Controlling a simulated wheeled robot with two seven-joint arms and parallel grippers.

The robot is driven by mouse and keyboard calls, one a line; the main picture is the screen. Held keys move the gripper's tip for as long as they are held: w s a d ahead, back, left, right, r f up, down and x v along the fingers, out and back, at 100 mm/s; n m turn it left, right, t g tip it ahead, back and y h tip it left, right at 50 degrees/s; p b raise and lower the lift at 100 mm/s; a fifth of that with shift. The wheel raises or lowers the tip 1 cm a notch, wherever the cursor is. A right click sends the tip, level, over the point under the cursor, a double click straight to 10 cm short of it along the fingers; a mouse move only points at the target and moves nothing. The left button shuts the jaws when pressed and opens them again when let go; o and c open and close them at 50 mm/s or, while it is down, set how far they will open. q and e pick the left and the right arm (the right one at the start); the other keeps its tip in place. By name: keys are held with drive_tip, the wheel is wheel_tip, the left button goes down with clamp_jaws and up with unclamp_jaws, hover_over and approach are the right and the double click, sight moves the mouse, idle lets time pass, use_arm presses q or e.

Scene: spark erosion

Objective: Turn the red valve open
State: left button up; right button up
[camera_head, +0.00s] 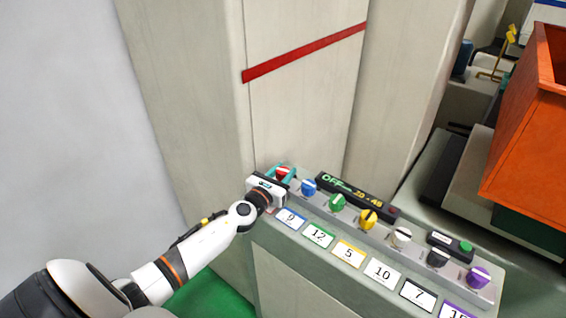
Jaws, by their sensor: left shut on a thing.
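The red valve (283,171) is the leftmost knob in a row on top of the grey machine console. My left gripper (282,176) is at the red valve, with its teal fingers on either side of the knob and shut on it. The gripper body hides the valve's lower part and whatever label lies below it. A dark display (355,196) behind the knobs reads "OFF" in green and "20-48" in yellow. My right gripper is not in view.
Blue (308,187), green (337,202), yellow (368,218), white, black and purple (478,276) knobs continue to the right, with number cards below. A tall beige cabinet (300,110) with a red stripe stands behind. An orange bin (530,130) is at right.

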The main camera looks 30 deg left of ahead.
use_arm(q)
drive_tip(key=n+y+p, duration=0.1)
drive_tip(key=y, duration=0.1)
drive_tip(key=n+y+p, duration=0.1)
drive_tip(key=shift+d+r+g+y, duration=0.1)
drive_tip(key=shift+r+g+y, duration=0.05)
drive_tip(key=shift+g+y, duration=0.2)
drive_tip(key=shift+n+g+y+p, duration=0.4)
drive_tip(key=shift+n+y, duration=0.7)
drive_tip(key=shift+y, duration=0.25)
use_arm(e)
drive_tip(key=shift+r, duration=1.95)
use_arm(q)
drive_tip(key=o, duration=1)
drive_tip(key=b+v, duration=0.1)
drive_tip(key=v, duration=1.1)
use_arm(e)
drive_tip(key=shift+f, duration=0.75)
